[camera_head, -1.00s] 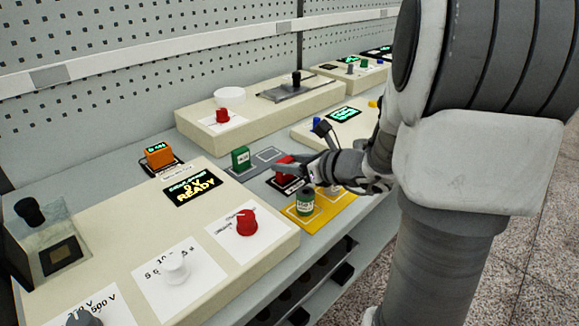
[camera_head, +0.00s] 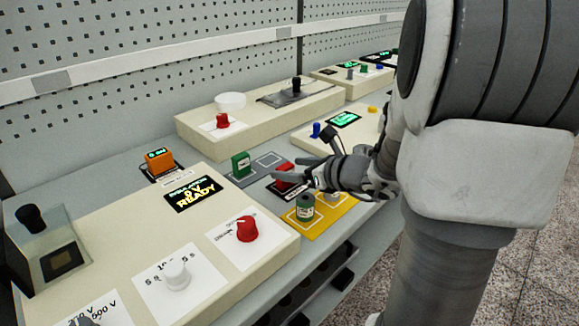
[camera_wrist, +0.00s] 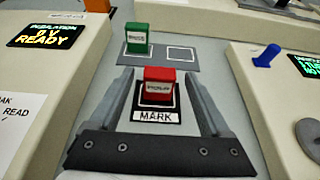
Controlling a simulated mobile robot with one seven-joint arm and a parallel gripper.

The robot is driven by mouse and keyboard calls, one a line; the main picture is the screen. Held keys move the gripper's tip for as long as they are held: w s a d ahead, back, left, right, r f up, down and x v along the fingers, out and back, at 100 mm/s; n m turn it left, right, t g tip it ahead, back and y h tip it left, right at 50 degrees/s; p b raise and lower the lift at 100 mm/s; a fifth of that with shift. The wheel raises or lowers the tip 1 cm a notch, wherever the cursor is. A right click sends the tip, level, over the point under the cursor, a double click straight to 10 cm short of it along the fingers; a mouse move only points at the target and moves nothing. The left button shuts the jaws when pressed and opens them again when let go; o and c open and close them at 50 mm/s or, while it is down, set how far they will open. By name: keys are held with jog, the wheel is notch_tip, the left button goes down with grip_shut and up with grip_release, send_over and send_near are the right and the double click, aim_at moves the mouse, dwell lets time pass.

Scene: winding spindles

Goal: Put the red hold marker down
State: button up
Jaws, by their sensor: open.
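The red hold marker (camera_wrist: 158,80) stands upright on a black pad with a white outline and the label MARK (camera_wrist: 152,116). My gripper (camera_wrist: 157,72) is open, with one finger on each side of the marker and a visible gap at both sides. In the head view the red marker (camera_head: 284,170) shows behind my gripper's fingers, which partly hide it and its pad. A green marker (camera_wrist: 137,38) stands on the left outlined square of a grey pad (camera_wrist: 160,63) beyond the red one; the right square is empty.
A panel with a READY display (camera_head: 190,194) and a red knob (camera_head: 246,228) lies to the left. A yellow pad (camera_head: 325,222) with green-and-white spools (camera_head: 305,208) is at the near side. Another panel with a blue knob (camera_wrist: 267,56) lies close on the right.

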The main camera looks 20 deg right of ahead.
jog(key=p+v, duration=0.2)
jog(key=v, duration=0.8)
jog(key=shift+s, duration=0.4)
jog(key=shift+d+r, duration=0.1)
jog(key=shift+d, duration=0.05)
